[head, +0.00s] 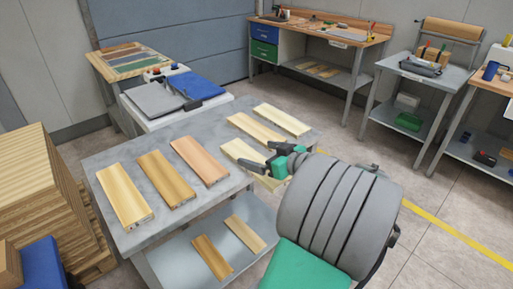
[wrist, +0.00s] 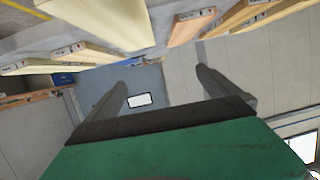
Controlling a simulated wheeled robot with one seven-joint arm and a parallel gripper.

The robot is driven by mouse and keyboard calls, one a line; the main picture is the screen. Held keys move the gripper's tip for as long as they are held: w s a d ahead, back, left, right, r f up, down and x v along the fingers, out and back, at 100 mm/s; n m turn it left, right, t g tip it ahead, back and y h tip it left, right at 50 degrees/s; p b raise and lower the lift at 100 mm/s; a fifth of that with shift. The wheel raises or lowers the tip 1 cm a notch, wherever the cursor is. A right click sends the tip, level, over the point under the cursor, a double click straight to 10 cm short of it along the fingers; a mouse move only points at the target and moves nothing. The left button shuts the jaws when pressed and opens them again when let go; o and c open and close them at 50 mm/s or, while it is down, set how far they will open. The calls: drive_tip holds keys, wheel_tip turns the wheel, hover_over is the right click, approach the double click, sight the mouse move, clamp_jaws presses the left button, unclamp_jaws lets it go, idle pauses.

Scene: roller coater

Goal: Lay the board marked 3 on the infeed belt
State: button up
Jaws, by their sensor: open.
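Several boards lie on the grey table (head: 222,200): a pale one (head: 124,195), a tan one (head: 165,178) and a pinkish one (head: 199,160) at left, more at right. Their end labels are too small to read, so I cannot tell which is marked 3. My gripper (head: 256,156) is open and empty over the table's right side, by a pale board (head: 246,153) it partly hides. In the wrist view, its spread fingers (wrist: 160,88) have nothing between them. A low machine with a grey surface (head: 153,99) stands behind the table; I cannot tell whether this is the infeed belt.
Two boards (head: 211,257) lie on the table's lower shelf. A blue panel (head: 197,85) lies beside the grey surface. Stacked wood (head: 35,195) stands at left. Workbenches (head: 325,35) line the back and right. Open floor lies right of the table.

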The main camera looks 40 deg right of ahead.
sight(256, 160)
drive_tip(key=f+p, duration=0.1)
drive_tip(key=d+f+g+p, duration=0.1)
drive_tip(key=f, duration=0.1)
drive_tip(key=shift+w+d, duration=0.1)
drive_tip(key=shift+d, duration=0.1)
drive_tip(key=d+f, duration=0.1)
drive_tip(key=d+g+h, duration=0.1)
drive_tip(key=shift+d+f, duration=0.3)
drive_tip(key=shift+f, duration=0.1)
drive_tip(key=p+x, duration=0.1)
drive_tip(key=x, duration=0.2)
drive_tip(key=p+x, duration=0.1)
drive_tip(key=x, duration=0.3)
drive_tip(key=shift+a+f, duration=0.25)
drive_tip(key=shift+f, duration=0.15)
drive_tip(key=shift+c, duration=0.2)
drive_tip(key=c, duration=1.5)
drive_tip(key=shift+r, duration=0.2)
drive_tip(key=shift+c, duration=1.4)
